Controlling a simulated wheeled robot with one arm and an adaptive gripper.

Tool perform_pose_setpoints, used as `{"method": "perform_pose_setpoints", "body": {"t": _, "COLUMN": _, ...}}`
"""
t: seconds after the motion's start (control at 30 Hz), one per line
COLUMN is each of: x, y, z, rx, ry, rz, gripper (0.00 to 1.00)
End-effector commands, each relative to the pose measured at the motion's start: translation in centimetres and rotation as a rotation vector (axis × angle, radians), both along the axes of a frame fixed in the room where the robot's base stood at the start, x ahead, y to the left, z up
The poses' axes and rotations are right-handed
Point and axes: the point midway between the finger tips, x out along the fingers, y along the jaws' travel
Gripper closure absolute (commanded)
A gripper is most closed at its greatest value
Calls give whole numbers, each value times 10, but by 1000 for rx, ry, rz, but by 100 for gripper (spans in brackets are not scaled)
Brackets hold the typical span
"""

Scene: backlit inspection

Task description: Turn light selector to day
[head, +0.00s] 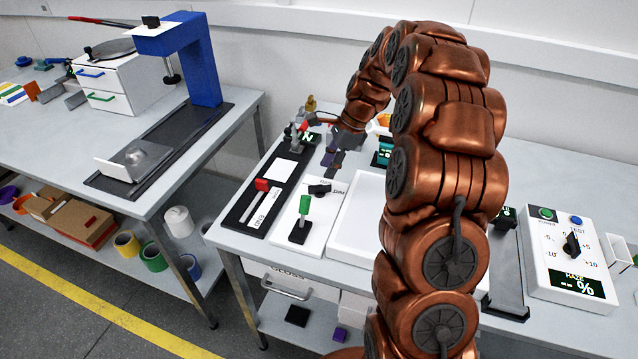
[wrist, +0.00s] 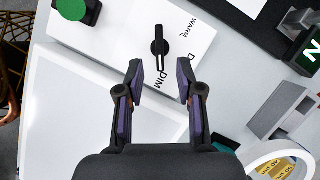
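The light selector is a black knob (head: 319,189) on a white panel (head: 313,240). In the wrist view the knob (wrist: 159,45) is seen from above, and its long, pale-marked end points down toward the printed DIM. WARM is printed to its right; another label starting with D is partly hidden by a finger. My gripper (head: 334,163) is above and behind the knob in the head view. In the wrist view my gripper (wrist: 161,82) is open and empty, its purple-padded fingers apart. The knob lies beyond the fingertips, roughly centred between them, untouched.
A green-topped lever (head: 304,206) stands beside the knob. A red slider (head: 262,185) is to its left. A white tray (head: 350,248) is to the right. A white tape ring (wrist: 262,156) and a grey block (wrist: 280,108) lie right of my gripper in the wrist view.

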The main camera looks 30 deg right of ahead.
Motion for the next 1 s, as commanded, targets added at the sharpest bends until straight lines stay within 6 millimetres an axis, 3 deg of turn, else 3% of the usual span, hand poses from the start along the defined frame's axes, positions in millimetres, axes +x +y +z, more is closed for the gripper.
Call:
{"method": "perform_pose_setpoints", "body": {"t": 0.5, "x": 6, "y": 25, "z": -59, "rx": 0, "ry": 1, "rz": 3, "gripper": 64}}
{"method": "perform_pose_setpoints", "body": {"t": 0.8, "x": 6, "y": 26, "z": -65, "rx": -2, "ry": -2, "rz": 2, "gripper": 64}}
{"method": "perform_pose_setpoints", "body": {"t": 1.0, "x": 6, "y": 26, "z": -64, "rx": -2, "ry": -2, "rz": 2, "gripper": 82}}
